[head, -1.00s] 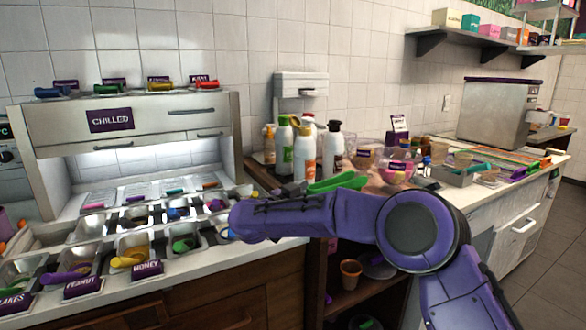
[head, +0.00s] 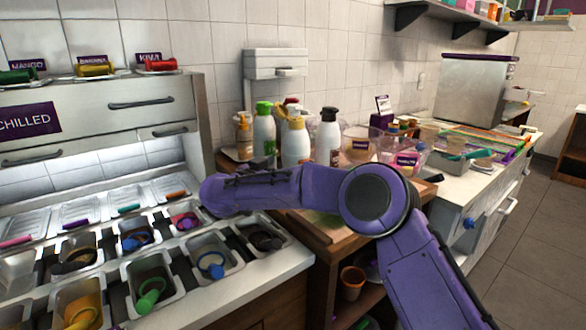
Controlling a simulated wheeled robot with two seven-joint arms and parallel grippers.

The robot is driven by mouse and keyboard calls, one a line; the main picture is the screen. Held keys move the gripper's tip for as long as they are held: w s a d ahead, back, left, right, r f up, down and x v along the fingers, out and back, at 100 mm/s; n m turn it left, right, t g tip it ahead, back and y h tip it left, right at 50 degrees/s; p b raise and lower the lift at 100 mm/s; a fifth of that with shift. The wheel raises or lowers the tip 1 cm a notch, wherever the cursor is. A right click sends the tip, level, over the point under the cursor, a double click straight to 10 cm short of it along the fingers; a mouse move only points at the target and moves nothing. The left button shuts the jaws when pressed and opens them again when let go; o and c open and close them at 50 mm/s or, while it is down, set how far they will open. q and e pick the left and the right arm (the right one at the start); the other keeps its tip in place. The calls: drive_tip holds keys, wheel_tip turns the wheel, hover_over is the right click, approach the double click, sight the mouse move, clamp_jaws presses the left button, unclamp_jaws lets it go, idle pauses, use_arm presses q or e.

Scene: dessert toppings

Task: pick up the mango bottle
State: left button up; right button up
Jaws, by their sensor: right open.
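Several bottles stand together at the back of the counter corner. They include a white bottle with a green cap (head: 264,138), one with a yellow top (head: 296,145), one with a black cap (head: 329,140) and an amber pump bottle (head: 244,138). I cannot read their labels, so I cannot tell which is mango. A sign reading MANGO (head: 27,67) stands on the chilled cabinet beside a green cylindrical thing (head: 18,76). My right arm crosses in front of the bottles; its gripper (head: 213,194) is around the arm's left end, its fingers not clearly visible. My left gripper is out of view.
The chilled cabinet (head: 110,110) stands at left. Metal topping bins, several with coloured scoops, fill the counter before it. Bowls (head: 362,142) and small containers crowd the counter right of the bottles. A metal box (head: 475,88) stands farther back. Open floor (head: 535,240) lies at right.

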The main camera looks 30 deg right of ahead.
sight(296, 158)
drive_tip(key=x, duration=0.6)
drive_tip(key=shift+w+d+f+p, duration=0.1)
drive_tip(key=shift+w+f+p, duration=0.15)
drive_tip(key=shift+w+p, duration=0.15)
drive_tip(key=shift+w+d, duration=0.1)
drive_tip(key=shift+d, duration=0.35)
drive_tip(key=shift+a, duration=0.15)
drive_tip(key=c, duration=0.8)
drive_tip(key=shift+r, duration=0.25)
drive_tip(key=shift+f, duration=0.1)
